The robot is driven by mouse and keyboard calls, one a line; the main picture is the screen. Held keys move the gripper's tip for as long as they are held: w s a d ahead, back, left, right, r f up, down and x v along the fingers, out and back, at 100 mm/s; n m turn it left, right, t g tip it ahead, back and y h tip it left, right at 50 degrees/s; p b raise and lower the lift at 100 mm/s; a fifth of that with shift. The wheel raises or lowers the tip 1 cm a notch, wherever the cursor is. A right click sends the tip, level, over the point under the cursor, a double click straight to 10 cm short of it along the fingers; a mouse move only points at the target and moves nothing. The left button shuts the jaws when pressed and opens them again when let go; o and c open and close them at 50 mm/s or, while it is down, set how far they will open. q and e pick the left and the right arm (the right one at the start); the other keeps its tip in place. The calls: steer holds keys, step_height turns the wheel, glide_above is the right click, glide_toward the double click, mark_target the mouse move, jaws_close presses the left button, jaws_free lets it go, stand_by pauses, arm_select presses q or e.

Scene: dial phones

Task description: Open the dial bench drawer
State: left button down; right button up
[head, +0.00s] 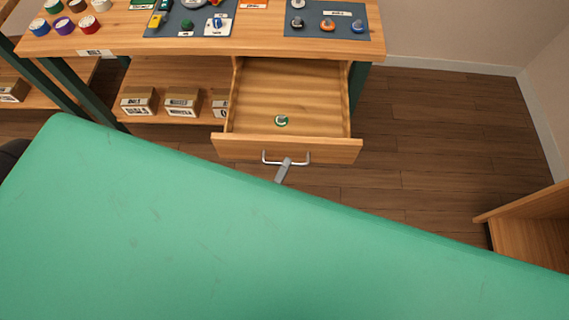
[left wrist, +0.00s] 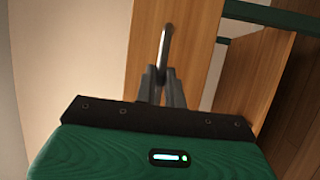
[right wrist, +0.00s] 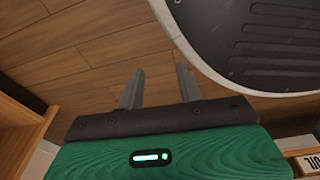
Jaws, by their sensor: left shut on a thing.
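The bench drawer (head: 287,148) is pulled well out from under the wooden dial bench (head: 200,45). Its inside shows, with a small round green-and-white part (head: 281,120) lying on the bottom. My left gripper (head: 286,164) is shut on the drawer's metal bar handle (head: 265,158), near the bar's middle. In the left wrist view the fingers (left wrist: 161,76) pinch the handle (left wrist: 165,45) in front of the wooden drawer front (left wrist: 190,65). My right gripper (right wrist: 158,82) shows only in its wrist view, open and empty, with floor behind its fingers.
Labelled boxes (head: 182,105) stand on the bench's lower shelf, left of the drawer. Coloured dials (head: 64,25) and grey mats (head: 325,18) with parts lie on the bench top. A wooden unit (head: 530,230) stands at right. The floor between it and the drawer is clear.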

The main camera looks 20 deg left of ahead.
arm_select(q)
steer(key=c, duration=1.5)
jaws_free()
